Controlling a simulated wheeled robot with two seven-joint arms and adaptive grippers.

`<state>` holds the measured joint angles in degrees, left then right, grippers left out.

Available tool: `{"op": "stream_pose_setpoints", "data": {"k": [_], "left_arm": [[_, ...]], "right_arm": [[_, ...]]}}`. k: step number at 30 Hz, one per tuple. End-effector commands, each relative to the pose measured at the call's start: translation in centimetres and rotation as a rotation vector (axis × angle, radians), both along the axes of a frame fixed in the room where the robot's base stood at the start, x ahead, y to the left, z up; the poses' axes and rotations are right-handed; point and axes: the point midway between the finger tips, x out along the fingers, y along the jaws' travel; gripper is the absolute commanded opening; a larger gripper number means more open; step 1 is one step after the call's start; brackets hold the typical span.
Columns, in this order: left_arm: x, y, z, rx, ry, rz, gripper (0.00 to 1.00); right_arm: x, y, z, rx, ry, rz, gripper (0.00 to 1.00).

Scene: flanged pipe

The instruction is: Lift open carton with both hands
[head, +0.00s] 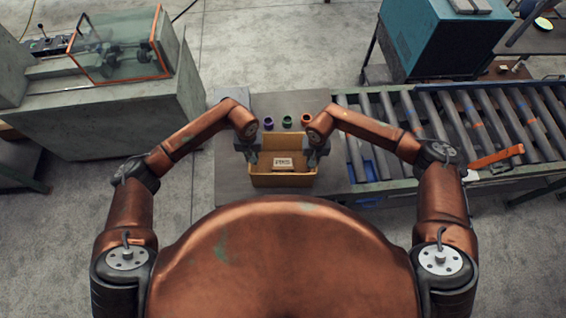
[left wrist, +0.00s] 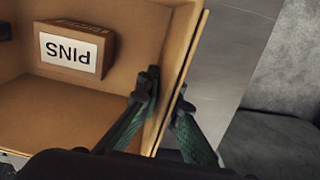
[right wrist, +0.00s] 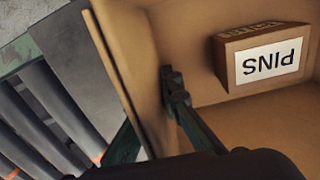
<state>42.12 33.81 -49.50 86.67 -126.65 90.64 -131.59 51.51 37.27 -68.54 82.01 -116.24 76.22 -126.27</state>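The open carton (head: 283,181) is a tan box in the middle of the head view, with its top open. A small brown box labelled PINS (head: 283,163) lies inside it. My left gripper (head: 252,153) is at its left wall; in the left wrist view one finger is inside and one outside that wall (left wrist: 180,62), both close against it. My right gripper (head: 314,153) straddles the right wall (right wrist: 128,62) in the same way, and looks shut on it. The carton looks level. Its underside is hidden, so I cannot tell whether it touches the table.
A grey table (head: 232,188) is under the carton. Purple (head: 268,123), green (head: 287,122) and red (head: 305,119) small round items stand behind it. A roller conveyor (head: 440,115) runs to the right. A machine with a clear guard (head: 115,45) stands at the left.

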Motion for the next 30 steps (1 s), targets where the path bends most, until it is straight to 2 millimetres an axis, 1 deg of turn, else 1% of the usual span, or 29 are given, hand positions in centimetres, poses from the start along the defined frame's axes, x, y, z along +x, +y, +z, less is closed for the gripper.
{"op": "stream_pose_setpoints", "data": {"k": [23,30], "left_arm": [[0.1,0.0,0.1,0.0,-0.001,0.0,0.0],[0.1,0.0,1.2,0.0,-0.001,0.0,0.0]], "right_arm": [[0.1,0.0,0.2,0.001,-0.001,0.0,0.0],[0.1,0.0,1.2,0.0,-0.002,0.0,0.0]]}}
